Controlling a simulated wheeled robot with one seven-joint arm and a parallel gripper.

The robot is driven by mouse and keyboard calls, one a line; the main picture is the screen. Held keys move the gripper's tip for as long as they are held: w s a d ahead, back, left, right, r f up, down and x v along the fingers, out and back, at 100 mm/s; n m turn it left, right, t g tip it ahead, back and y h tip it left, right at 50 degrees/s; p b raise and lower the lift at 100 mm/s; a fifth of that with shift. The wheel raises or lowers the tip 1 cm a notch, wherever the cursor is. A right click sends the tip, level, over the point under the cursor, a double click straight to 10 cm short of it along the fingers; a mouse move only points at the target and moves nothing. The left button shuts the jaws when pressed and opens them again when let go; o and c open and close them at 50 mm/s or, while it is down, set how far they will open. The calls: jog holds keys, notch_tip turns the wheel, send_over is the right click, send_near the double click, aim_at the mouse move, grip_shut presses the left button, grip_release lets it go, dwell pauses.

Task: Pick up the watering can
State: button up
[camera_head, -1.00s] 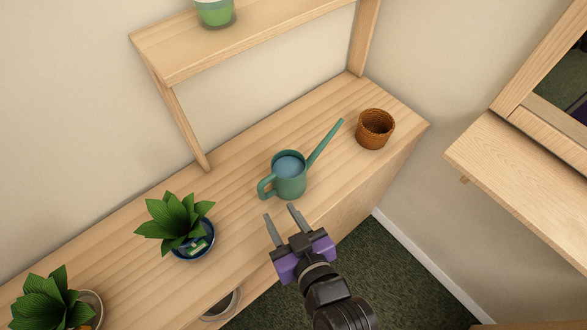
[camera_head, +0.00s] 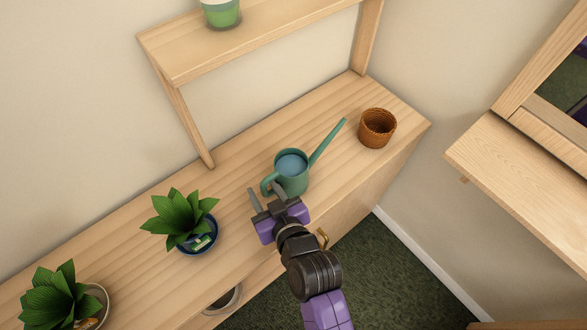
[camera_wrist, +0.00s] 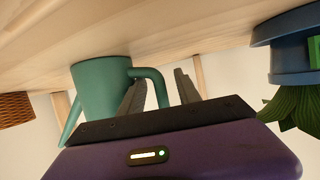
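The green watering can (camera_head: 292,177) stands upright on the wooden table, its spout pointing up and right and its handle on the left. My gripper (camera_head: 262,190) is open and close to the can on its handle side. In the wrist view, the watering can (camera_wrist: 97,88) hangs upside down in the picture. There the handle (camera_wrist: 157,84) appears between the two open fingers (camera_wrist: 158,92). I cannot tell whether the fingers touch it.
A potted plant in a blue pot (camera_head: 180,222) stands left of my gripper. Another potted plant (camera_head: 58,300) is further left. A brown woven pot (camera_head: 377,128) stands right of the can. A raised wooden shelf (camera_head: 250,40) rises behind. The wooden tabletop (camera_head: 345,95) is bare around the can.

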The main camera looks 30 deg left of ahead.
grip_shut()
jog(key=shift+r, duration=0.1)
dwell(1.2)
